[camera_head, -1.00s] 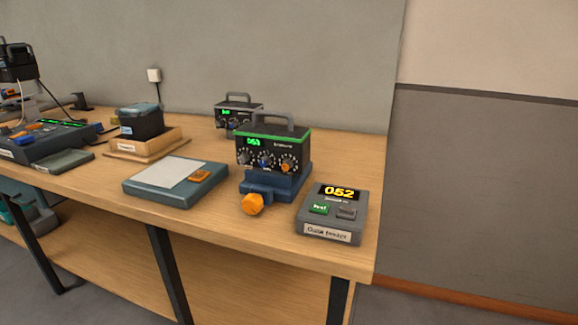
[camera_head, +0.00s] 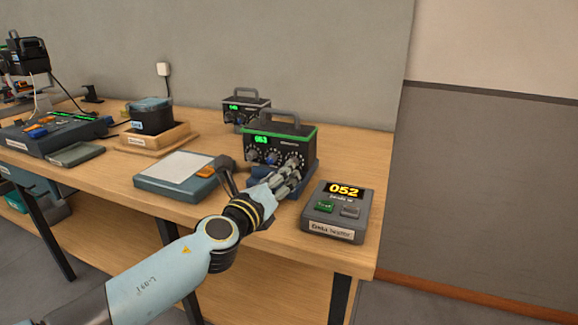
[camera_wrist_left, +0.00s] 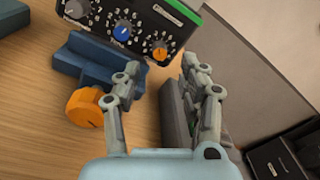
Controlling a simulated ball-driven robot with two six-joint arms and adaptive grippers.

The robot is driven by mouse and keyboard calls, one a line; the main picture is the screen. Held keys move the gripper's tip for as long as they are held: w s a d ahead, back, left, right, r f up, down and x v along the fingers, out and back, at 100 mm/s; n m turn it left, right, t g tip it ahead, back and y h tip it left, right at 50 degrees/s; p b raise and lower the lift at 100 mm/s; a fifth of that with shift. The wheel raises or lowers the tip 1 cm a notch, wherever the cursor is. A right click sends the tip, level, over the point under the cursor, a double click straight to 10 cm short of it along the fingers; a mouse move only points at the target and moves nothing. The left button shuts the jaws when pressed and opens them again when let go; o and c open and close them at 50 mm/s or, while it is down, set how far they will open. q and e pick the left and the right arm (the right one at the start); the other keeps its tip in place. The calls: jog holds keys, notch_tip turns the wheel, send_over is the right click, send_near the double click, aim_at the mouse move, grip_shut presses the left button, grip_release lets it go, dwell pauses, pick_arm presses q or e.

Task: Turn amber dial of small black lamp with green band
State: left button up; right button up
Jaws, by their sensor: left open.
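The small black lamp (camera_head: 303,134) with a green band along its top edge and a carry handle sits in a blue cradle (camera_head: 312,174). In the left wrist view its front shows a grey dial (camera_wrist_left: 76,8), a blue dial (camera_wrist_left: 122,32) and a small amber dial (camera_wrist_left: 160,52). My left gripper (camera_head: 292,168) is in front of the lamp's right dials. In the left wrist view the gripper (camera_wrist_left: 160,72) is open and empty, its fingertips spread on either side just below the amber dial. In the head view the fingers hide the amber dial. My right gripper is not in view.
A large orange knob (camera_wrist_left: 88,107) on the cradle lies left of my fingers. A grey readout box (camera_head: 338,212) showing 052 stands right of the lamp. A flat pad (camera_head: 160,184) lies left. A second lamp (camera_head: 246,107) stands behind.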

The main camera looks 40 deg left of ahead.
pick_arm(q)
jog(key=w, duration=0.2)
jog(key=w+a, duration=0.1)
jog(key=w, duration=0.2)
jog(key=shift+s, duration=0.1)
jog(key=shift+c, duration=0.3)
grip_shut()
